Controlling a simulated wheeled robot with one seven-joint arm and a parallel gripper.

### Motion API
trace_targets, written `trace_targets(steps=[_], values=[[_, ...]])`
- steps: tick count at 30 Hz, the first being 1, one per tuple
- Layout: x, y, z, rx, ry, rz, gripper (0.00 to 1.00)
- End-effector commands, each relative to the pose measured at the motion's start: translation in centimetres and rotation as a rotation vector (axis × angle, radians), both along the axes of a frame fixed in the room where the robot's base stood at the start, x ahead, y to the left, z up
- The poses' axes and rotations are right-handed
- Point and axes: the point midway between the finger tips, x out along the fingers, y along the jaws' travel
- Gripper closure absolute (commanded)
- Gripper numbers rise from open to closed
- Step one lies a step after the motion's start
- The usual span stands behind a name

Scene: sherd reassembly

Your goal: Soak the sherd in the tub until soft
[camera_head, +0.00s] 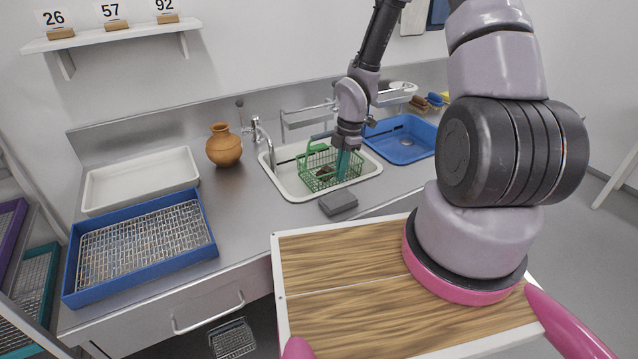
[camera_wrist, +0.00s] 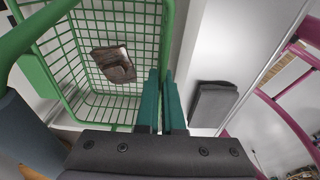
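A dark brown sherd (camera_wrist: 113,63) lies in the green wire basket (camera_wrist: 122,14). In the head view the sherd (camera_head: 325,173) shows small through the mesh. The basket (camera_head: 318,180) is in the white sink tub (camera_head: 298,195); I cannot tell whether there is water. My gripper (camera_head: 347,165) is at the basket's right side. In the wrist view its teal fingers (camera_wrist: 161,95) are close together, one on each side of the basket's rim, and look shut on it. The basket's green handle is up on the left.
A grey block (camera_head: 338,202) lies on the counter in front of the tub. A blue tub (camera_head: 402,138) is to the right. A faucet (camera_head: 262,140) and clay jar (camera_head: 223,145) stand left. A white tray (camera_head: 140,180) and blue-framed rack (camera_head: 140,246) lie further left.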

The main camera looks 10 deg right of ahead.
Motion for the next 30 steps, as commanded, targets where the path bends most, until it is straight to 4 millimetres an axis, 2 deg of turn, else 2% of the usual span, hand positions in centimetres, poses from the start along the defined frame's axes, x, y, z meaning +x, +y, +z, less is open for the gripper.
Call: trace_targets(steps=[24,30], values=[[0.0,0.0,5.0,0.000,-0.002,-0.001,1.00],[0.0,0.0,5.7,0.000,0.000,-0.002,1.00]])
